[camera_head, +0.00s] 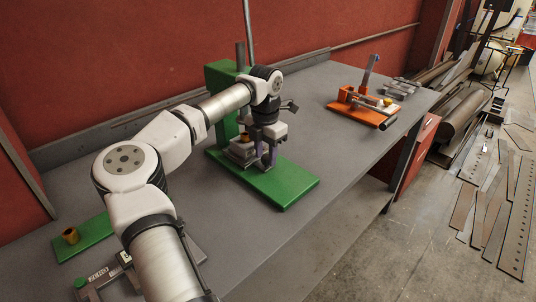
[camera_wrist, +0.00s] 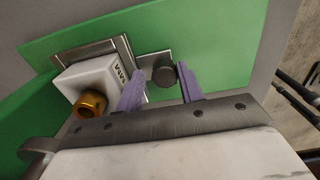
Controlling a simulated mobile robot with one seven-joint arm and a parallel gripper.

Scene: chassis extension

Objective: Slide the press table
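The green press (camera_head: 283,187) stands on the workbench, its flat base reaching toward the front edge. Its metal press table (camera_wrist: 78,58) carries a white block (camera_wrist: 92,80) with a brass bushing (camera_wrist: 90,104); in the head view the table and block (camera_head: 241,150) are partly hidden by my gripper. A dark round knob (camera_wrist: 164,76) sits on a short metal piece at the table's side. My gripper (camera_wrist: 160,78) is open, with one purple finger on each side of the knob and gaps showing. The gripper also shows above the green base in the head view (camera_head: 265,160).
An orange fixture (camera_head: 358,112) stands at the bench's far right. A green plate (camera_head: 85,237) with a brass piece (camera_head: 70,236) and a caliper-like tool (camera_head: 98,278) lie at lower left. The grey bench top (camera_head: 250,222) is clear in front of the press.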

